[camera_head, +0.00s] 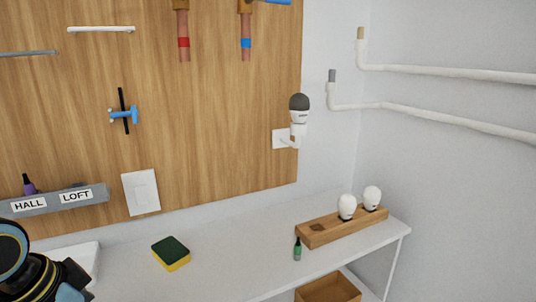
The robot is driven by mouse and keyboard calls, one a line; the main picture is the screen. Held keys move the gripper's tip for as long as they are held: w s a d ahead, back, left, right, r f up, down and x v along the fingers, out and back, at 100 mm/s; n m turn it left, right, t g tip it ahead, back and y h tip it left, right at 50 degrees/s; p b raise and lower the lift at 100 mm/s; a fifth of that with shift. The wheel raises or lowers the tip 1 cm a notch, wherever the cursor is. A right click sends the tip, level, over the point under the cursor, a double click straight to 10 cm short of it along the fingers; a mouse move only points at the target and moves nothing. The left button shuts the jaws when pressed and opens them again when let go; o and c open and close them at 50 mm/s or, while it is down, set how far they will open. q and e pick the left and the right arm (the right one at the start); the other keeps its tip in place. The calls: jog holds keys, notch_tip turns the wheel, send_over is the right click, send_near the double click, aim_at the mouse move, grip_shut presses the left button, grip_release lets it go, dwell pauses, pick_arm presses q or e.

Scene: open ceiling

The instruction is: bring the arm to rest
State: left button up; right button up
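Part of my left arm shows in the bottom left corner of the head view, with black and blue joints and yellow rings. Dark parts that look like my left gripper (74,278) are at its right side, cut off by the bottom edge. Its fingertips are not clear, and I see nothing held in it. It is left of the sponge and apart from it. My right arm and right gripper are not in view.
A white worktop (225,262) holds a green-yellow sponge (171,253), a small green bottle (297,250) and a wooden block (325,230) with two white bulbs. A grey-topped bulb (299,107) sits in a wall socket. A labelled grey rail (52,206) is above my arm.

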pick_arm(q)
jog(key=s+d+r+n+y, duration=0.2)
jog(key=s+n, duration=0.3)
jog(key=s, duration=1)
notch_tip(320, 180, down, 35)
jog(key=a+g+b, duration=0.1)
jog(key=a+b, duration=0.1)
jog(key=b, duration=0.8)
jog(key=s+f+g+b, duration=0.1)
jog(key=s+f+b, duration=0.3)
jog(key=s+f, duration=0.6)
jog(key=s+a+f+b, duration=0.1)
jog(key=s+f+b, duration=0.3)
jog(key=s+f, duration=0.5)
notch_tip(320, 180, down, 6)
jog(key=shift+s+f+g, duration=0.2)
jog(key=shift+s+g, duration=0.15)
jog(key=shift+g, duration=0.05)
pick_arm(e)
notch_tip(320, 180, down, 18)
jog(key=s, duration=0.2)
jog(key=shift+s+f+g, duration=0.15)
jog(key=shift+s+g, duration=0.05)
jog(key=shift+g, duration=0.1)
pick_arm(q)
jog(key=shift+a, duration=0.1)
